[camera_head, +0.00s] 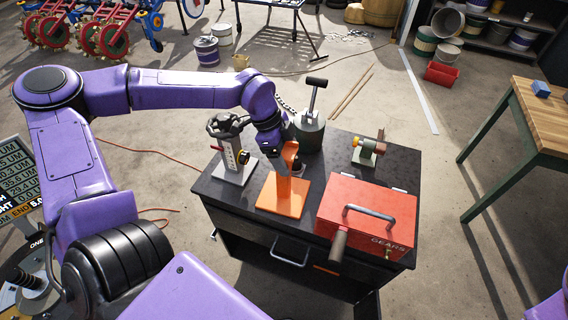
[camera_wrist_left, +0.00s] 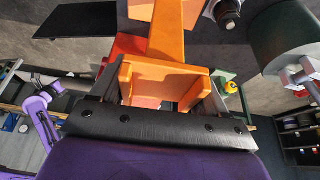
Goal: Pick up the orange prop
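The orange prop (camera_head: 283,196) has a flat square base on the dark cabinet top and an upright part rising from it. In the left wrist view the orange prop (camera_wrist_left: 172,45) shows a post and a wider, forked end close to my palm. My left gripper (camera_head: 291,164) reaches down over its upper part. In the wrist view the dark fingers of my left gripper (camera_wrist_left: 163,88) flank the forked end, one on each side, very close to it. I cannot tell whether they press on it. My right gripper is not in view.
A red toolbox (camera_head: 368,212) stands right of the prop. A grey post with a handwheel (camera_head: 234,160) stands left. A dark green cylinder with a T-handle (camera_head: 309,130) is behind. A small clamp-like device (camera_head: 366,152) is at the back right. A wooden table (camera_head: 540,115) stands further right.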

